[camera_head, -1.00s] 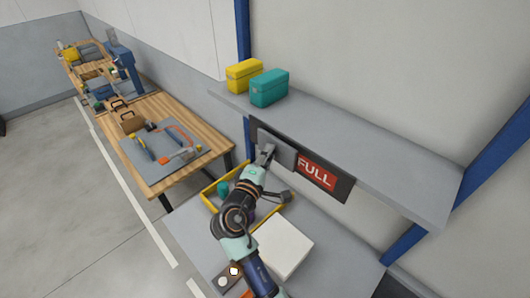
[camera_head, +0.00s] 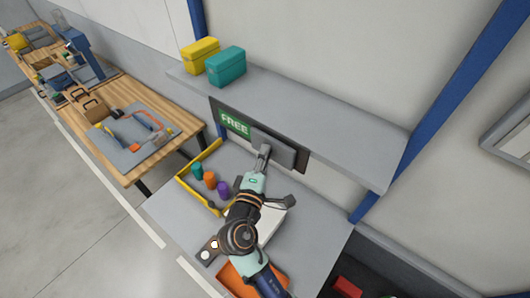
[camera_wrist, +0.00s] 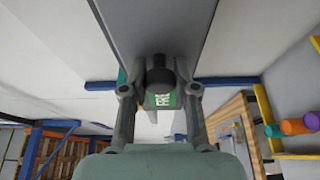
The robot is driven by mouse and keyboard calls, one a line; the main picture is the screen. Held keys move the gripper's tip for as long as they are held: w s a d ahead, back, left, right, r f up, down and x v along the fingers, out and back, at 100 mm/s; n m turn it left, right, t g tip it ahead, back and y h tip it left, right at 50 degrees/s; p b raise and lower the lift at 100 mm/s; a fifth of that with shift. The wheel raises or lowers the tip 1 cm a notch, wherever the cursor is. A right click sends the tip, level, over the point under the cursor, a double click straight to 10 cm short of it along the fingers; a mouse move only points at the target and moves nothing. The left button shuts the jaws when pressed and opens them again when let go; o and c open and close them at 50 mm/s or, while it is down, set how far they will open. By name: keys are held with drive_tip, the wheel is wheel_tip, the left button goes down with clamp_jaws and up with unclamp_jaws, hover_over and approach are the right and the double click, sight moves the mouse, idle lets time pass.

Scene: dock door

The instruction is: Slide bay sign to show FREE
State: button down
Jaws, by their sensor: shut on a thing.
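The bay sign (camera_head: 217,109) is a dark board under the front of the grey shelf. Its green FREE panel (camera_head: 235,123) shows at the left. A grey sliding cover (camera_head: 279,151) sits over the right part of the board, and no FULL panel shows. My gripper (camera_head: 263,152) is at the left part of the cover. In the wrist view my gripper (camera_wrist: 160,88) is shut on a dark round knob (camera_wrist: 160,74) on the cover, with a bit of green panel behind it.
A yellow box (camera_head: 201,56) and a teal box (camera_head: 226,67) stand on the shelf (camera_head: 320,122) above. Below, a yellow-edged tray (camera_head: 186,186) holds several coloured items. An orange tray (camera_head: 232,279) and a white block (camera_head: 270,222) are near my arm. A wooden workbench (camera_head: 178,140) stands left.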

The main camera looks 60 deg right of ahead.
drive_tip(key=c, duration=0.9)
unclamp_jaws()
drive_tip(key=shift+s, duration=0.25)
drive_tip(key=shift+o, duration=0.2)
drive_tip(key=s+a, duration=0.2)
drive_tip(key=a, duration=1)
drive_tip(key=shift+s, duration=0.1)
drive_tip(key=w+a+r+t+y+p, duration=0.2)
drive_tip(key=a+r+t+y, duration=0.1)
drive_tip(key=a+y, duration=0.3)
drive_tip(key=w+a+r+m+t+y+p, duration=0.1)
drive_tip(key=w+a+r+t+y+p, duration=0.2)
drive_tip(key=a, duration=0.8)
drive_tip(key=w+a+r+m+t+y+p, duration=0.1)
drive_tip(key=w+a+r+t+y+p, duration=0.1)
drive_tip(key=a+y, duration=0.6)
wheel_tip(320, 180, up, 2)
drive_tip(key=shift+w+a+r+t+y, duration=0.2)
drive_tip(key=shift+a+r+t+y, duration=0.1)
drive_tip(key=shift+a+t, duration=0.45)
